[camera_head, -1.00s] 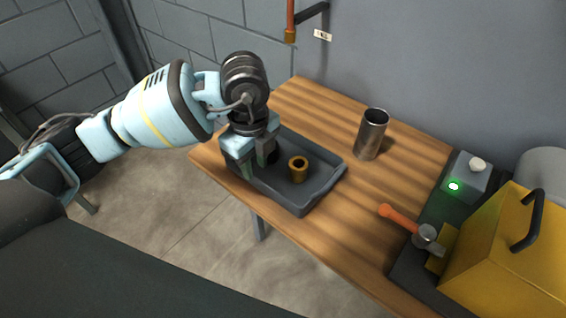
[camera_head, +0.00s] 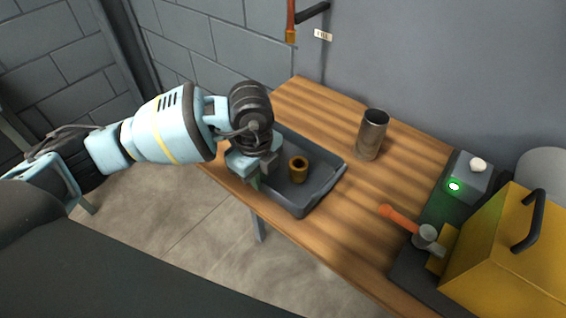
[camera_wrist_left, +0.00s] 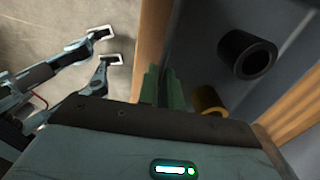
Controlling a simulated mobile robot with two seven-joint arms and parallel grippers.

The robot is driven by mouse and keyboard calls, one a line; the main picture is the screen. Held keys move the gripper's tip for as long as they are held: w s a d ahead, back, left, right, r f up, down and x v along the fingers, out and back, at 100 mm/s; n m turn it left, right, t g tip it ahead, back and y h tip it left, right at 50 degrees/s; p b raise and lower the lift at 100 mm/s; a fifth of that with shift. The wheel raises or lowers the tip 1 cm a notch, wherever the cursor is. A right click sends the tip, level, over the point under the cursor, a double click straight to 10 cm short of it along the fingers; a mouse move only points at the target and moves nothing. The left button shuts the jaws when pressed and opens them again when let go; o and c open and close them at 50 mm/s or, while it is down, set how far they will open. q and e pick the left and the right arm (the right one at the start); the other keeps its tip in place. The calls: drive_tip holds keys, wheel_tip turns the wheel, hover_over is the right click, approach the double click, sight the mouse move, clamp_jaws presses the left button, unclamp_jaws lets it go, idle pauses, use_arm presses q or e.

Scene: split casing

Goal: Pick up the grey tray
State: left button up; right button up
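The grey tray (camera_head: 318,197) lies on the wooden table near its front left edge. A brass bushing (camera_head: 298,168) stands in it and shows partly in the left wrist view (camera_wrist_left: 208,99). A dark bushing (camera_wrist_left: 247,55) is also in the tray, hidden behind my gripper in the head view. My left gripper (camera_head: 260,177) is at the tray's left front wall. In the left wrist view its green fingers (camera_wrist_left: 162,88) are close together, with the tray's wall running between them. My right gripper (camera_wrist_left: 110,46) is empty, fingers apart, above the floor.
A metal cup (camera_head: 371,135) stands behind the tray to the right. Table space between tray and hammer is clear.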

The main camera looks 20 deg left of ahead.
use_arm(q)
drive_tip(key=shift+w+r, duration=0.1)
clamp_jaws()
drive_tip(key=shift+r, duration=1.35)
drive_tip(key=s+d+r, duration=0.1)
drive_tip(key=s, duration=0.7)
drive_tip(key=s+d+r, duration=0.1)
drive_tip(key=s+d, duration=0.1)
drive_tip(key=s, duration=0.5)
drive_tip(key=shift+s+d+p, duration=0.3)
drive_tip(key=shift+s, duration=0.05)
drive_tip(key=shift+r, duration=0.1)
